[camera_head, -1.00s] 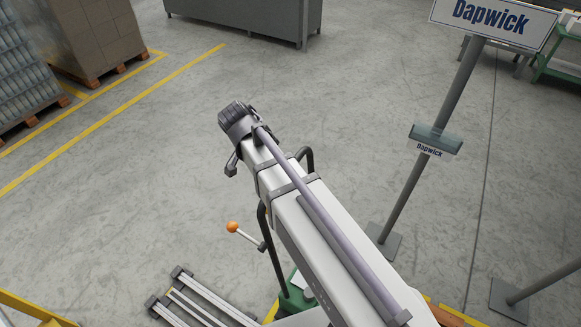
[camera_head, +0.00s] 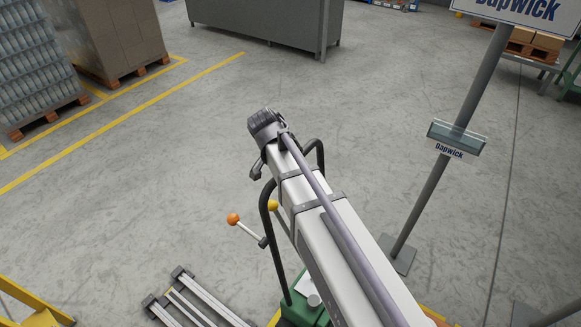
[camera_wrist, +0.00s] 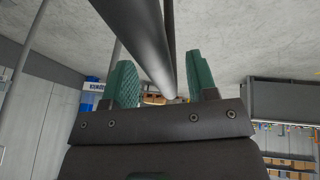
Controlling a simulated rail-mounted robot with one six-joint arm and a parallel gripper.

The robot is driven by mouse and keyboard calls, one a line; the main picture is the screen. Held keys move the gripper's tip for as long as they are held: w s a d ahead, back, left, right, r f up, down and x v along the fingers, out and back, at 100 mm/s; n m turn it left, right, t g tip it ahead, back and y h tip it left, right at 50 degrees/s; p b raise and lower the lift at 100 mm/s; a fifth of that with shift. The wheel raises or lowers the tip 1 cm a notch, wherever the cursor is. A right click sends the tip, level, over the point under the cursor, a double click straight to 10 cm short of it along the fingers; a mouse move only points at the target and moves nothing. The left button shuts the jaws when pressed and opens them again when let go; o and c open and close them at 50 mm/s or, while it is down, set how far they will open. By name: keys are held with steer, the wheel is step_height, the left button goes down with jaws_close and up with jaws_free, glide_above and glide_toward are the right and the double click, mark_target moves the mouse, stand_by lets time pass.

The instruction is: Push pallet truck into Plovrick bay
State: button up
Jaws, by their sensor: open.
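A black tubular handle (camera_head: 270,215) rises from a green base (camera_head: 304,309) at the bottom of the head view, partly hidden behind my arm; it looks like the pallet truck. The truck's forks are not identifiable. In the wrist view, my gripper (camera_wrist: 162,72) has its two green fingers apart. A dark bar (camera_wrist: 143,40) runs between the fingers; I cannot tell whether they touch it. My fingers cannot be made out in the head view. A sign (camera_head: 518,11) and a small plate (camera_head: 456,140) both read Dapwick, on a grey post at the right. No Plovrick sign shows.
An orange-knobbed lever (camera_head: 233,218) sticks out left of the handle. Low grey rails (camera_head: 205,298) lie at the lower left. Loaded pallets (camera_head: 110,40) stand at the upper left beside yellow floor lines. A grey cabinet (camera_head: 265,20) stands behind. The middle floor is clear.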

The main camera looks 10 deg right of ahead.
steer(key=shift+r, duration=0.1)
jaws_close()
steer(key=shift+s+d, duration=0.1)
steer(key=shift+s, duration=0.05)
stand_by(0.3)
